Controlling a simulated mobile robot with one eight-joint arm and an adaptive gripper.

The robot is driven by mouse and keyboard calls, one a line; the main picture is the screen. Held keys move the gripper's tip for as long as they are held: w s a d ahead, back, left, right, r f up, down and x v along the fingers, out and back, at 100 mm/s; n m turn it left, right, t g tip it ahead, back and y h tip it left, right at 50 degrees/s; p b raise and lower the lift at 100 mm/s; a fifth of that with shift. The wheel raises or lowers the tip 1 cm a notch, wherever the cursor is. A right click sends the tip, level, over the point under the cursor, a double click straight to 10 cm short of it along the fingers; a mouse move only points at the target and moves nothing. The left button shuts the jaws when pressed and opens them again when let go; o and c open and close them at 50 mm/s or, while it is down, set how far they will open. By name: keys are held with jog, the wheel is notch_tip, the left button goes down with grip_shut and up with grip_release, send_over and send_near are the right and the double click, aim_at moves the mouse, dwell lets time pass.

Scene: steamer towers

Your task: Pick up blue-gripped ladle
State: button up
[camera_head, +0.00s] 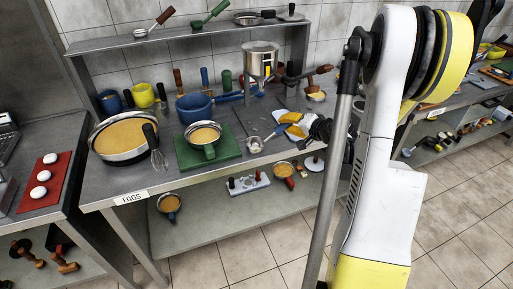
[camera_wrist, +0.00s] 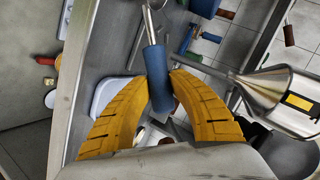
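The blue-gripped ladle shows in the wrist view, its blue grip (camera_wrist: 155,70) between the yellow fingers of my gripper (camera_wrist: 160,76). Both fingertips appear to touch the grip, one on each side. Its metal shaft runs up toward the top edge, where its bowl is only partly in view. In the head view my gripper (camera_head: 296,125) is low over the worktop, and the ladle's metal bowl (camera_head: 254,146) sticks out to its left. The grip is mostly hidden there by the fingers. I cannot tell whether the ladle touches the worktop.
A green board (camera_head: 224,155) with a filled pan stands left of the ladle. A large batter pan (camera_head: 118,140) and a whisk (camera_head: 159,160) are further left. The rear shelf holds more ladles.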

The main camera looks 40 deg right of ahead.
grip_shut()
jog(key=shift+r+p, duration=0.35)
jog(key=shift+r, duration=0.15)
jog(key=r, duration=0.1)
jog(key=r+p, duration=0.2)
jog(key=r, duration=0.1)
jog(key=shift+s+d, duration=0.25)
jog(key=shift+s, duration=0.05)
jog(key=s+d+r+p, duration=0.3)
jog(key=s+d+r, duration=0.3)
jog(key=s, duration=0.2)
jog(key=shift+s+d+p, duration=0.3)
jog(key=shift+s+p, duration=0.05)
dwell(0.4)
